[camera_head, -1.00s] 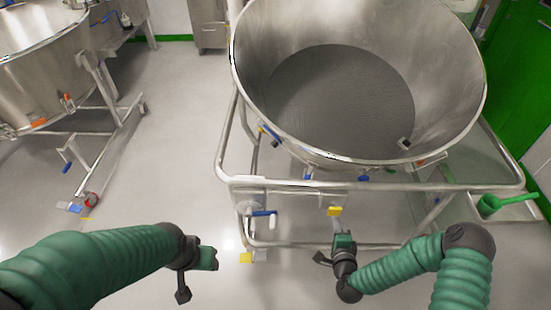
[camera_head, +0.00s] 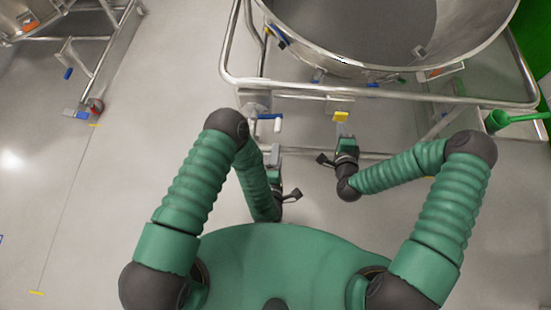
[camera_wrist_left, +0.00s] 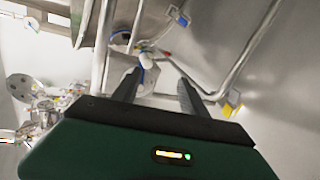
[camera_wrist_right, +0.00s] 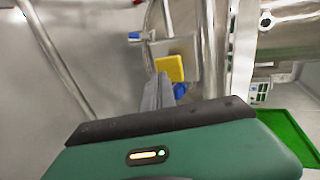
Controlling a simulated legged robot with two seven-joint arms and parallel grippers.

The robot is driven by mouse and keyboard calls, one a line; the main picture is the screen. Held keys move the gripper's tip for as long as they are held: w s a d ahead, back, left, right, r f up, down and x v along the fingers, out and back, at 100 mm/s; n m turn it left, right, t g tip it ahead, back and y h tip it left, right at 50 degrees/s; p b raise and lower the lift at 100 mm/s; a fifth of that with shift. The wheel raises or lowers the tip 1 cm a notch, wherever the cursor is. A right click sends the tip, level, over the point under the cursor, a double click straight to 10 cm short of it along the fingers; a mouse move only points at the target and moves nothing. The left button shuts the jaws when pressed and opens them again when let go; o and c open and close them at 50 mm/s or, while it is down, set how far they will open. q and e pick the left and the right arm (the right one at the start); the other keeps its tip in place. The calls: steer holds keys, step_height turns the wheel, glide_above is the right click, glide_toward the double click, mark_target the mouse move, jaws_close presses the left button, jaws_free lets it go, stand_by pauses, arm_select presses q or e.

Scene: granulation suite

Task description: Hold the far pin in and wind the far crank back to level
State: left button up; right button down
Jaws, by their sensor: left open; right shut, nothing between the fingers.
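A crank-like handle with a blue and white grip (camera_head: 268,123) sits on the front of the steel vessel frame; it also shows in the left wrist view (camera_wrist_left: 146,56), ahead of the fingers. My left gripper (camera_head: 273,150) is open, empty and just short of this handle. A yellow plate (camera_head: 341,116) is to its right on the frame; it also shows in the right wrist view (camera_wrist_right: 169,68) with a blue piece (camera_wrist_right: 181,90) beside it. My right gripper (camera_head: 344,138) is shut and empty, its tips just below the plate; contact is unclear. I cannot tell which part is the pin.
The large steel vessel (camera_head: 310,50) and its tubular rail (camera_head: 400,97) stand above both grippers. A green scoop-like item (camera_head: 510,118) is at the right. A second frame (camera_head: 105,60) stands at the far left. The floor between is clear.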

mark_target(278, 131)
arm_select(q)
steer(key=shift+n+y, duration=0.3)
steer(key=shift+n, duration=0.1)
steer(key=w, duration=1.1)
steer(key=shift+w+a+f, duration=0.1)
steer(key=shift+w+a, duration=0.1)
steer(key=shift+w, duration=0.1)
arm_select(e)
steer(key=shift+w, duration=0.1)
stand_by(1.1)
arm_select(q)
steer(key=shift+c, duration=0.3)
arm_select(e)
steer(key=shift+w, duration=1.9)
arm_select(q)
jaws_close()
